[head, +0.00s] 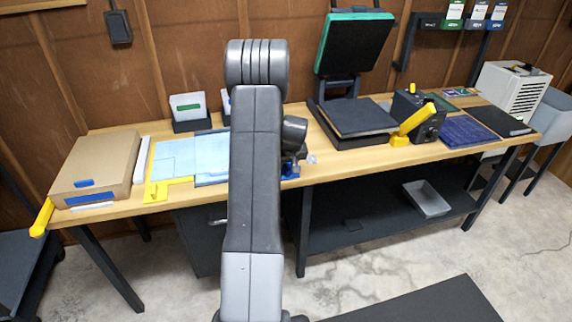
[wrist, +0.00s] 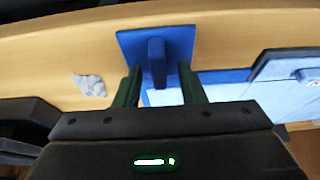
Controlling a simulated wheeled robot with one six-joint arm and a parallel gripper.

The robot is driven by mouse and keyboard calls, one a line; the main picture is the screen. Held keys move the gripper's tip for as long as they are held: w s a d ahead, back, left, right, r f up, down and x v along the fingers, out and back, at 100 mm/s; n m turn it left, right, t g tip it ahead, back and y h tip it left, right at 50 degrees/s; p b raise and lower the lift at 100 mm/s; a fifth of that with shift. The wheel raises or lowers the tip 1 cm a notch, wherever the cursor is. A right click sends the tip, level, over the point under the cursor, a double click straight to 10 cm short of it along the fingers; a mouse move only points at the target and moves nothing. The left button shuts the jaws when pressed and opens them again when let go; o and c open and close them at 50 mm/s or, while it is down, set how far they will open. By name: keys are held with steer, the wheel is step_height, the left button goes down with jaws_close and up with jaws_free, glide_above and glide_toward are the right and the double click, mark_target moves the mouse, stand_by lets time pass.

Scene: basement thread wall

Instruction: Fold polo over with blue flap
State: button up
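The light blue polo (head: 176,158) lies flat on the folding board on the bench, left of my arm. A yellow flap (head: 150,178) edges the board's left side. The blue flap (wrist: 128,44) shows in the wrist view with a raised dark blue handle (wrist: 157,62); a bit of its blue shows in the head view (head: 291,170). Pale cloth (wrist: 235,92) lies beside it in the wrist view. My gripper (wrist: 161,72) is open, its two green fingers either side of the handle's near end, with gaps on both sides. My arm hides much of the board's right side in the head view.
A small crumpled grey piece (wrist: 90,85) lies near the blue flap. A cardboard box (head: 98,165) stands at the bench's left end. A black heat press (head: 352,117) and a control box with a yellow handle (head: 410,122) stand to the right. Bare bench wood lies between.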

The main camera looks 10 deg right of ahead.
jaws_close()
steer(key=shift+r, duration=0.1)
